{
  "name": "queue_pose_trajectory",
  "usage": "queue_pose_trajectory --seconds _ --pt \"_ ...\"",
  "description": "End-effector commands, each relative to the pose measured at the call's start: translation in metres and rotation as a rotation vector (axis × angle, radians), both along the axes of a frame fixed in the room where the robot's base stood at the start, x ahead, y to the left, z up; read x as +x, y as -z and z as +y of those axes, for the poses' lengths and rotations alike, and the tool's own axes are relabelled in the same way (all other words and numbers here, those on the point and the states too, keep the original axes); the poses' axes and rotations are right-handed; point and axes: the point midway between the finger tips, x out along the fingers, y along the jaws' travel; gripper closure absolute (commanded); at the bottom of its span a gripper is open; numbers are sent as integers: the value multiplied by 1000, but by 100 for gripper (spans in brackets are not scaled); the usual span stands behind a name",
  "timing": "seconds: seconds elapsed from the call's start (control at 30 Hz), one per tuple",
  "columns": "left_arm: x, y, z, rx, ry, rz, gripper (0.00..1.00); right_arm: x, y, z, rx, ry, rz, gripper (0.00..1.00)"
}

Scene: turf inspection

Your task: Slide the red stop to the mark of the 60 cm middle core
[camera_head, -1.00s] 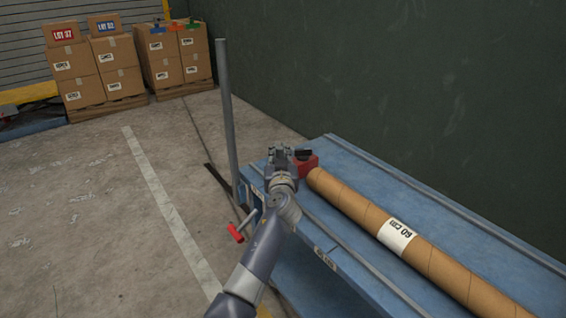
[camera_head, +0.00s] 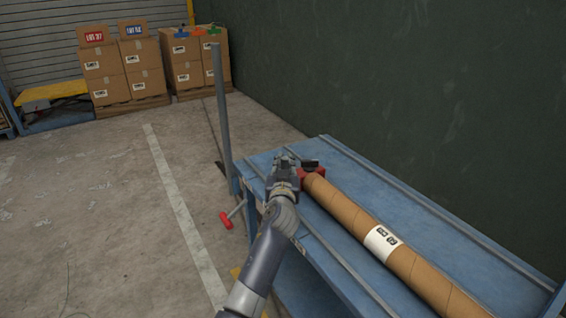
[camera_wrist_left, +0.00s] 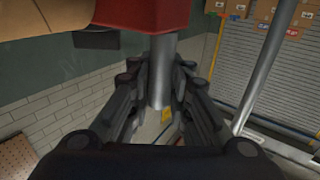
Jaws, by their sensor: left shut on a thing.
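The red stop (camera_head: 312,174) sits at the far end of the blue bench (camera_head: 420,205), with a dark top. My left gripper (camera_head: 284,166) is beside it on its left. In the left wrist view, the red stop's body (camera_wrist_left: 140,14) is at the top, and a grey metal post (camera_wrist_left: 160,75) runs down from it between my left fingers (camera_wrist_left: 160,95), which are shut on it. The cardboard core (camera_head: 345,212) with a white label (camera_head: 382,242) lies along the bench, its far end close to the stop. The label's print is too small to read. My right gripper is out of view.
A grey upright post (camera_head: 221,110) stands at the bench's far left corner. A red-ended handle (camera_head: 227,220) juts out at the bench's left side. Stacked cartons (camera_head: 125,68) stand on pallets at the back. A dark green wall (camera_head: 390,80) borders the right.

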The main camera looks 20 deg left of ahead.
Motion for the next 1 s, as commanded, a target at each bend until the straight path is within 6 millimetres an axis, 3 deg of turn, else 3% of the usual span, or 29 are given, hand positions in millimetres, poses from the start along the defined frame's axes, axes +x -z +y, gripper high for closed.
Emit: queue_pose_trajectory --seconds 0.43,0.47,0.57,1.0 --pt "-3 2 -1 -2 -5 5 100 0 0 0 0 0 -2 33" --pt "-3 2 -1 -2 -5 5 82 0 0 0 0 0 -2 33" --pt "-2 2 -1 -2 -5 5 62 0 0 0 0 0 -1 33" --pt "-8 1 -3 -2 -2 2 62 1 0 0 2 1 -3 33"
